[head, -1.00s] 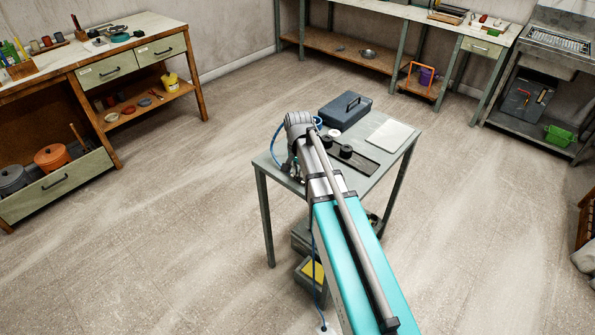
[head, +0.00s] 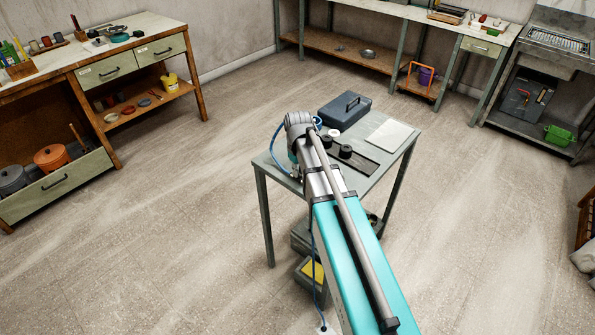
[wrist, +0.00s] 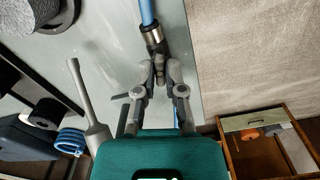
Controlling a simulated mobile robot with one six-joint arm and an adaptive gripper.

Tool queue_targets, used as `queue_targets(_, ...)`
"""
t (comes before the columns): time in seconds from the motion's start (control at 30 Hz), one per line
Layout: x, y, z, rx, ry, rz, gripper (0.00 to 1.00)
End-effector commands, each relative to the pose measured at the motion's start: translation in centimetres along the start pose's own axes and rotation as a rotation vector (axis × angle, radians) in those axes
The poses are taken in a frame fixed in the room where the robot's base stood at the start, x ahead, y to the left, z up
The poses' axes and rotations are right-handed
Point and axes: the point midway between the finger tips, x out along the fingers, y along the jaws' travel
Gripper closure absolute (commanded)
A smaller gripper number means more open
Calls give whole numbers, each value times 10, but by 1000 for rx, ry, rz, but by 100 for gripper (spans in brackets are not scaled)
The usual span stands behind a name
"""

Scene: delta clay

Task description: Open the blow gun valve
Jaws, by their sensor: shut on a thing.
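In the wrist view my gripper (wrist: 160,72) is closed around the dark body of a valve (wrist: 160,80) in line with a blue hose. A metal fitting (wrist: 152,38) joins the valve to the blue hose (wrist: 147,10) just beyond the fingertips. The fingers hide much of the valve, and its handle position cannot be told. A short piece of blue shows below, between the fingers. In the head view my wrist hides the gripper and valve at the left edge of the grey table (head: 265,165).
A pale grey tapered tool (wrist: 80,95) and blue coils (wrist: 70,141) lie left of the gripper in the wrist view. The table carries a blue-grey case (head: 345,109), a pale plate (head: 389,134) and black rolls (head: 345,151). Open floor surrounds the table.

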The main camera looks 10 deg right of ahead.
Motion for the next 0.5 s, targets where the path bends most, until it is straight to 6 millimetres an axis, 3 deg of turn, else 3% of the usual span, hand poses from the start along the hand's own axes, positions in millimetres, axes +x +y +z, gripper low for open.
queue_targets(0.5,0,-1,2,-272,-3,-2,100)
